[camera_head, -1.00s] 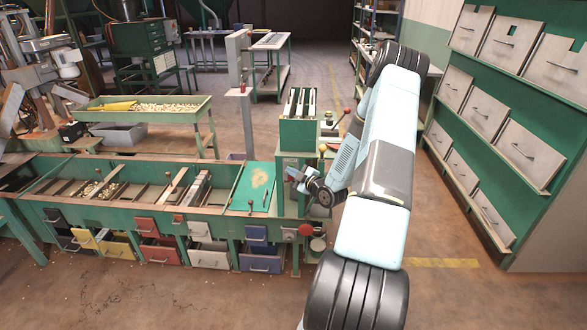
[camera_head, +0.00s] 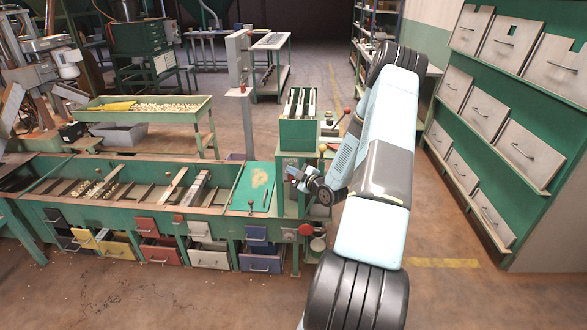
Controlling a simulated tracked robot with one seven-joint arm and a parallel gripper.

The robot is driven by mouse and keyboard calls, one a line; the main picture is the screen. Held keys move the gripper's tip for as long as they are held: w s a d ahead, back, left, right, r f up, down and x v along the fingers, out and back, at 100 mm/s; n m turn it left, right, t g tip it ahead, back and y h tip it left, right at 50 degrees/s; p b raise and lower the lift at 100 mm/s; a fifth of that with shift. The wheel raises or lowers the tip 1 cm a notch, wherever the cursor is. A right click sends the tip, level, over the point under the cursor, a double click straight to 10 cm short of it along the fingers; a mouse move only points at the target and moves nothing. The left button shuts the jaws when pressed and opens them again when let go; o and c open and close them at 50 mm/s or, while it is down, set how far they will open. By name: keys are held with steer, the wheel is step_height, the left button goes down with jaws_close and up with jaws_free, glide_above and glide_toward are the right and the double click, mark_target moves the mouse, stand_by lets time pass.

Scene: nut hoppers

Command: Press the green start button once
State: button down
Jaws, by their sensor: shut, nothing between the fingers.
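My gripper (camera_head: 291,173) is at the end of my pale blue and black arm, over the right end of the long green sorting bench (camera_head: 125,224). It is small in this view and its fingers look closed and empty. A red round button (camera_head: 305,230) is on the bench's front at the right corner, below my gripper. I cannot make out a green start button; it may be too small to see or hidden by my arm or gripper.
A green plate (camera_head: 252,187) covers the bench's right part. Colored drawers, such as a red one (camera_head: 158,254), line its front. A tall green rack of grey drawers (camera_head: 535,155) stands at the right. A tray of nuts (camera_head: 160,108) is behind the bench. Open floor lies in front.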

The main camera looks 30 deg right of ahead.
steer(key=shift+s, duration=0.1)
steer(key=shift+s+a, duration=0.5)
steer(key=shift+s, duration=0.15)
steer(key=shift+s, duration=0.1)
steer(key=s+a, duration=0.1)
steer(key=s, duration=0.1)
steer(key=s+a, duration=0.1)
steer(key=s, duration=0.1)
steer(key=shift+a, duration=0.4)
stand_by(0.7)
steer(key=shift+w+r, duration=0.1)
